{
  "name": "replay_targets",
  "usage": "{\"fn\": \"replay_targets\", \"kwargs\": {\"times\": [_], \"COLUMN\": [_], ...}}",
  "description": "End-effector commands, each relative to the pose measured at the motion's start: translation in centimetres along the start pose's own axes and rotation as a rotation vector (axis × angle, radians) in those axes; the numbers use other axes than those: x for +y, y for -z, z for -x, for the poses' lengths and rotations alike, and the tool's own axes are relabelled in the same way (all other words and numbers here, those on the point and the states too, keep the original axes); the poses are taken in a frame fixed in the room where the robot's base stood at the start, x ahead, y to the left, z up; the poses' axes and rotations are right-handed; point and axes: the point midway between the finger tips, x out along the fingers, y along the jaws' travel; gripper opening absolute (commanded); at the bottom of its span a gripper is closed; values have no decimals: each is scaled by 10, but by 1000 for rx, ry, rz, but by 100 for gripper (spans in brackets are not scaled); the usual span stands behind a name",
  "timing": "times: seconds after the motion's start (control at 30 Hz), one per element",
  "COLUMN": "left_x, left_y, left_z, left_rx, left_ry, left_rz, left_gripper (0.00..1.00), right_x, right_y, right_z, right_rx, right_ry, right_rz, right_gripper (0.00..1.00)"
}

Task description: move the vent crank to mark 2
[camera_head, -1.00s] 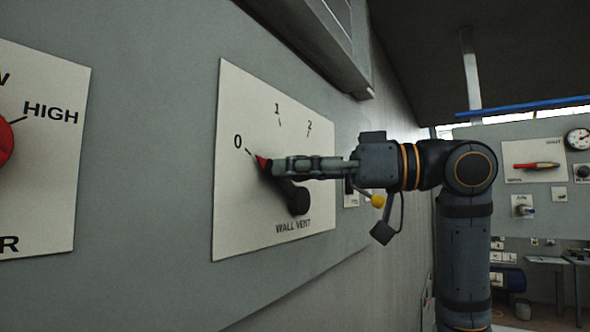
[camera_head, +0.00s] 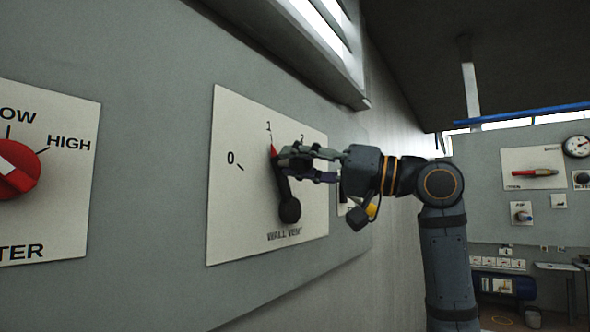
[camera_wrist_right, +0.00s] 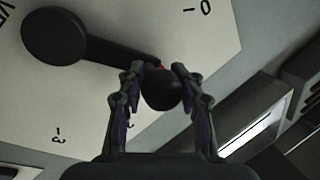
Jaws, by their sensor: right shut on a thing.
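The vent crank (camera_head: 283,188) is a black arm on a dark round hub on the white wall vent plate (camera_head: 232,215). Its red tip points up at mark 1 (camera_head: 269,128). Mark 2 (camera_head: 302,137) is to the right, just above my gripper, and mark 0 is at the left. My right gripper (camera_head: 284,160) reaches in from the right and is shut on the crank's knob. In the right wrist view, the dark knob (camera_wrist_right: 162,93) sits between both fingers (camera_wrist_right: 158,82), and the crank's hub (camera_wrist_right: 56,37) is at upper left. My left gripper is not in view.
A red heater knob (camera_head: 20,172) on its own plate is at the left. A slatted vent (camera_head: 318,45) juts from the wall above the vent plate. A small plate right of the vent plate is partly hidden by my gripper. Another panel (camera_head: 515,215) stands far right.

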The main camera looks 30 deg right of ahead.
Motion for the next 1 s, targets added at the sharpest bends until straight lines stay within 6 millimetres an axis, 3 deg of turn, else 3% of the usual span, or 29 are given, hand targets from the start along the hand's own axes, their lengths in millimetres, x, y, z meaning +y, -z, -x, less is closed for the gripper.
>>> {"fn": "replay_targets", "kwargs": {"times": [0.6, 1.0], "left_x": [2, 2], "left_y": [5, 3], "left_z": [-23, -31], "left_rx": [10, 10], "left_ry": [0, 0], "left_rz": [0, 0], "left_gripper": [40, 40], "right_x": [32, 48], "right_y": [38, 49], "right_z": [14, 20], "right_rx": [194, 266], "right_ry": [16, 20], "right_rz": [-518, -706], "right_gripper": [0, 0]}}
